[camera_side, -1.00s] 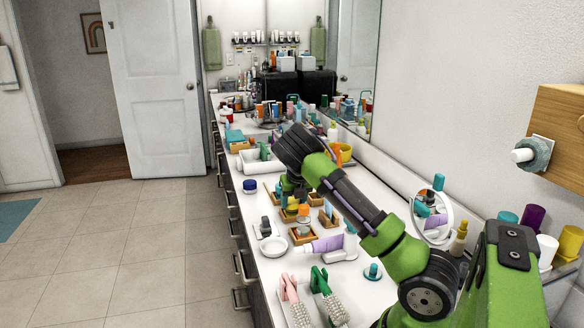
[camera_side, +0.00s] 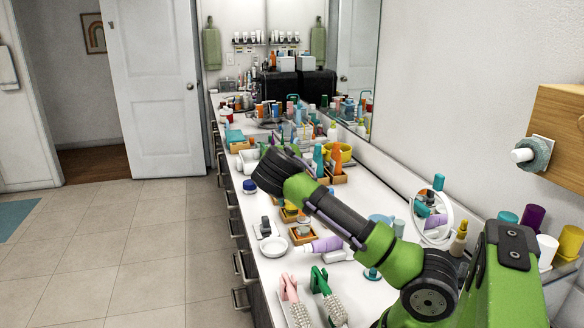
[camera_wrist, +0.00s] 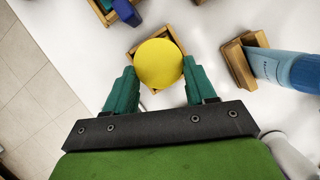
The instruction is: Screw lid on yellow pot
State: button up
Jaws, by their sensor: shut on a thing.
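In the wrist view a round yellow lid (camera_wrist: 159,63) shows from above, between the two teal fingers of my gripper (camera_wrist: 160,86). The fingers are closed on its sides. A small wooden tray (camera_wrist: 133,53) shows around and beneath it; the lid hides most of the tray's inside. Whether a yellow pot is directly under the lid cannot be seen in this view. In the side view a yellow piece (camera_side: 290,213) shows in the row of wooden trays, partly behind my arm. My fingers are hidden there.
In the wrist view a wooden tray (camera_wrist: 236,62) with a blue bottle (camera_wrist: 283,68) stands close on the right, and another tray with a dark blue item (camera_wrist: 127,12) at top left. In the side view a white dish (camera_side: 274,247) and hairbrushes (camera_side: 328,297) lie nearer.

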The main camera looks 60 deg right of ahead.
jog(key=shift+a+f, duration=0.1)
jog(key=shift+f+m+g, duration=0.15)
jog(key=shift+m+g, duration=0.35)
jog(key=shift+m, duration=0.8)
jog(key=shift+w+m+g, duration=0.2)
jog(key=shift+m+g, duration=0.1)
jog(key=shift+m, duration=0.1)
jog(key=shift+s+d+m, duration=0.15)
jog(key=shift+d+m, duration=0.1)
jog(key=shift+m, duration=0.05)
jog(key=shift+w+a+r+m, duration=0.2)
jog(key=shift+w+a+m, duration=0.1)
